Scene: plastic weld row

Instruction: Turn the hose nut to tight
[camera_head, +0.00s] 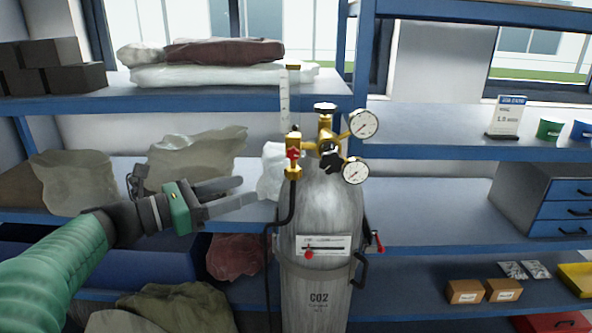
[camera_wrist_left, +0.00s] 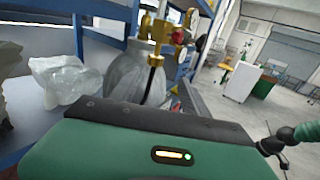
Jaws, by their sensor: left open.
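A grey CO2 cylinder (camera_head: 318,230) stands upright in front of the shelves, with a brass regulator (camera_head: 325,140) and two round gauges (camera_head: 364,124) on top. The brass hose nut (camera_head: 293,173) sits below a red knob (camera_head: 292,154), with a black hose (camera_head: 283,213) running down from it. My left gripper (camera_head: 241,191) is open and empty, to the left of the hose nut and apart from it. In the left wrist view the brass nut (camera_wrist_left: 155,60) and cylinder (camera_wrist_left: 128,78) show beyond the green gripper housing. My right gripper is not in view.
Blue shelves (camera_head: 200,102) stand behind the cylinder, with plastic bags (camera_head: 198,158) behind my left gripper. Red-tipped handles (camera_head: 378,241) stick out near the cylinder's front and right side. A drawer unit (camera_head: 560,200) and small boxes (camera_head: 484,290) are at the right.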

